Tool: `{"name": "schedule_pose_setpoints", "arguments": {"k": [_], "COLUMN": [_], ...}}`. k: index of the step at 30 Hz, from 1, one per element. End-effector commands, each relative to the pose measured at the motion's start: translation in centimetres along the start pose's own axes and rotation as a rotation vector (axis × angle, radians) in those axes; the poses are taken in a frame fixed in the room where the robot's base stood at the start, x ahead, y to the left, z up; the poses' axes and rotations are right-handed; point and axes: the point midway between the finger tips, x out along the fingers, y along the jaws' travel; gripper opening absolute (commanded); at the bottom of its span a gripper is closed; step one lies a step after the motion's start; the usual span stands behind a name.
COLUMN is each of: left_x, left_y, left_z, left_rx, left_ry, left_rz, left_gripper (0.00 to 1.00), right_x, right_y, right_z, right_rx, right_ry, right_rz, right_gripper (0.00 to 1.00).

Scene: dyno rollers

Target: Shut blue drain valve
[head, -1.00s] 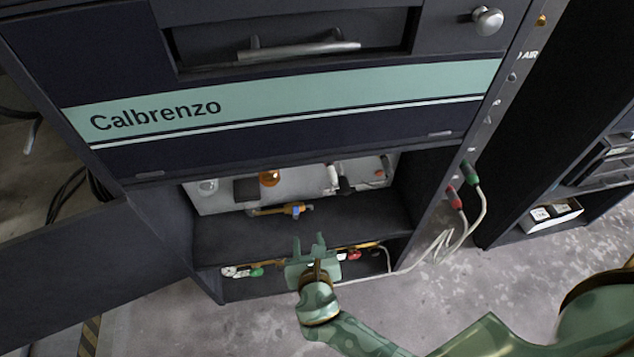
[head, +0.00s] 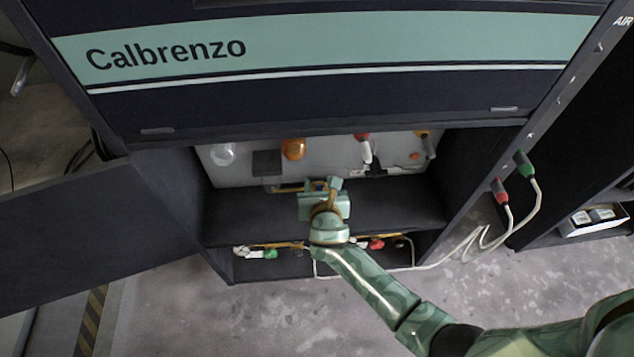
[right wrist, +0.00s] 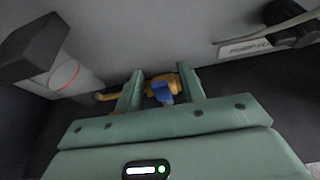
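The blue drain valve (right wrist: 162,91) is a small blue handle on a brass fitting (right wrist: 108,96) low at the back of the open cabinet. In the right wrist view it shows between the two fingers of my right gripper (right wrist: 160,71). The fingers are open, one on each side; I cannot tell whether either touches the handle. In the head view my right gripper (head: 321,184) reaches into the cabinet over its shelf and hides the blue handle. Some brass (head: 288,188) shows just left of it. My left gripper is in neither view.
The cabinet door (head: 80,235) stands open at the left. An orange bowl (head: 293,149), a clear bowl (head: 222,154) and a dark block (head: 267,162) are at the back panel. Below the shelf (head: 400,205) are green (head: 270,254) and red (head: 376,244) fittings. A pale hose (head: 465,243) runs right.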

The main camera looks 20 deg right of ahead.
Motion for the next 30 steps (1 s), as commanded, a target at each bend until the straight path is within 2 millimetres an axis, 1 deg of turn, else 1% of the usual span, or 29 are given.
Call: {"name": "schedule_pose_setpoints", "arguments": {"k": [1, 3, 6, 15, 16, 17, 18, 20, 26, 28, 30], "left_x": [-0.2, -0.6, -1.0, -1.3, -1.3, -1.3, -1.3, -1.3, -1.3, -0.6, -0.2], "left_y": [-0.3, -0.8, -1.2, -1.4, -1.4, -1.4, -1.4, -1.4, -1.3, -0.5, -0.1], "left_z": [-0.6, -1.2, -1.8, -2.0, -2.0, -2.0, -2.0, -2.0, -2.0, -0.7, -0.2], "left_rx": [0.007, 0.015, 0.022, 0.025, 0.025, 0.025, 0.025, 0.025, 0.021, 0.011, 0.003], "left_ry": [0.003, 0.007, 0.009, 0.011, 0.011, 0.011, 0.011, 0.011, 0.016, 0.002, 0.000], "left_rz": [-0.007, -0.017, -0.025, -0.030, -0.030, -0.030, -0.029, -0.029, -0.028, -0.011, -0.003], "left_gripper": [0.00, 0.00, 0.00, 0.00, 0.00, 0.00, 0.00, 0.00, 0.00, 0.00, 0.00], "right_x": [0.5, 0.9, 1.2, 1.3, 1.3, 1.3, 1.3, 1.3, 1.3, 1.2, 1.2], "right_y": [0.0, 0.0, 0.0, 0.0, 0.0, 0.0, 0.0, 0.0, 0.1, 0.2, 0.2], "right_z": [-0.2, -0.2, -0.1, 0.1, 0.1, 0.1, 0.1, 0.1, 0.2, 0.3, 0.2], "right_rx": [0.000, 0.000, -0.001, -0.001, -0.001, -0.001, -0.001, -0.001, -0.009, -0.026, -0.040], "right_ry": [0.001, 0.001, 0.000, -0.001, -0.001, -0.001, -0.001, -0.001, -0.001, -0.001, -0.001], "right_rz": [-0.001, -0.001, -0.001, -0.001, -0.001, -0.001, -0.001, -0.001, -0.004, -0.010, -0.016], "right_gripper": [0.39, 0.39, 0.39, 0.39, 0.36, 0.28, 0.17, 0.00, 0.00, 0.00, 0.00]}}
